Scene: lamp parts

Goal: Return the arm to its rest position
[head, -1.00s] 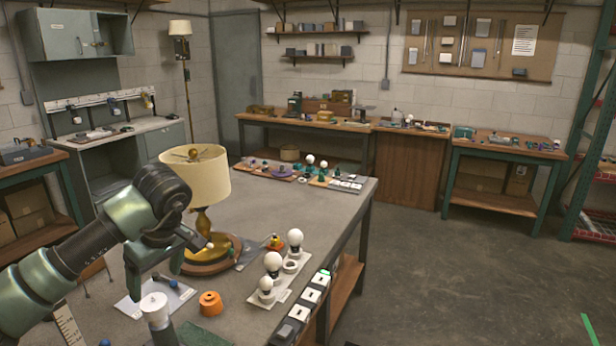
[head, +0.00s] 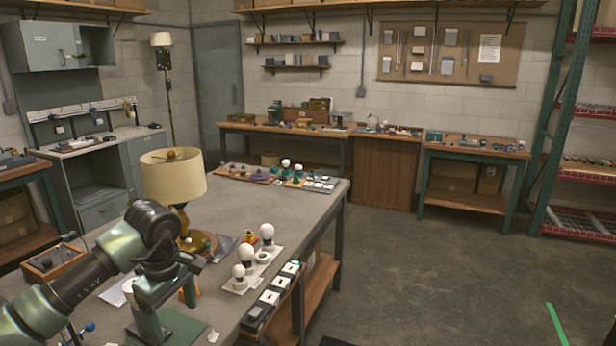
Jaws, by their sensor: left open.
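My left arm comes in from the lower left. Its gripper (head: 170,312) is open, with its fingers pointing down over the near part of the grey worktable (head: 240,205), beside a dark green mat (head: 186,328). Nothing shows between the fingers. The table lamp, with its cream shade (head: 172,177) and brass stem, stands upright behind the gripper, apart from it. My right gripper is not in view.
A white tray with several bulbs (head: 240,283) and a row of white-topped blocks (head: 270,298) lie along the right table edge. An orange part (head: 190,291) is partly hidden by the gripper. A wooden box (head: 52,261) sits at left.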

